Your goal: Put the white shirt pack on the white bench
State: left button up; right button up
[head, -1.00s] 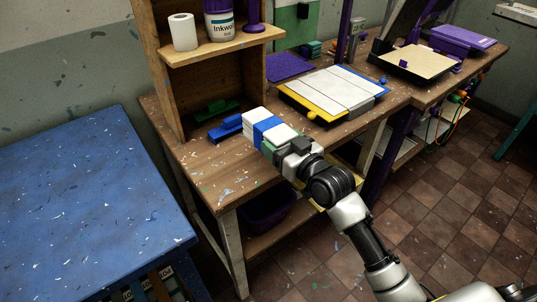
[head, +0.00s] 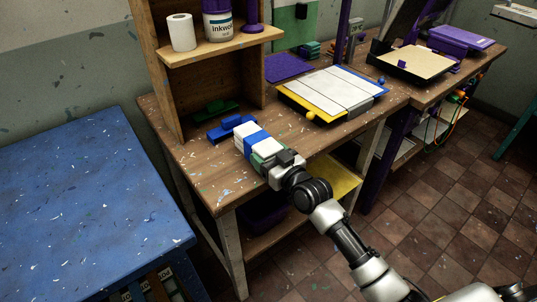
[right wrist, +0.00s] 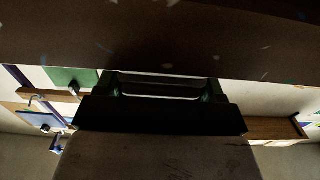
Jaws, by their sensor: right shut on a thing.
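The white shirt pack (head: 246,150) has a blue band around its middle. It is at the front of the brown workbench (head: 199,164). My right gripper (head: 270,160) is shut on the pack's near end, where a green part shows. I cannot tell whether the pack touches the bench top. In the right wrist view the gripper (right wrist: 158,92) is dark, and the pack is hard to make out. No white bench is clearly seen. My left gripper is not in view.
A blue table (head: 90,200) with a clear top stands at the left. Blue (head: 230,127) and green (head: 214,109) blocks lie just behind the pack. A wooden shelf (head: 232,46) stands behind. A white-topped yellow frame (head: 335,93) lies to the right.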

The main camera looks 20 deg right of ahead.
jog(key=o, duration=1)
jog(key=shift+r, duration=0.2)
jog(key=shift+v, duration=6)
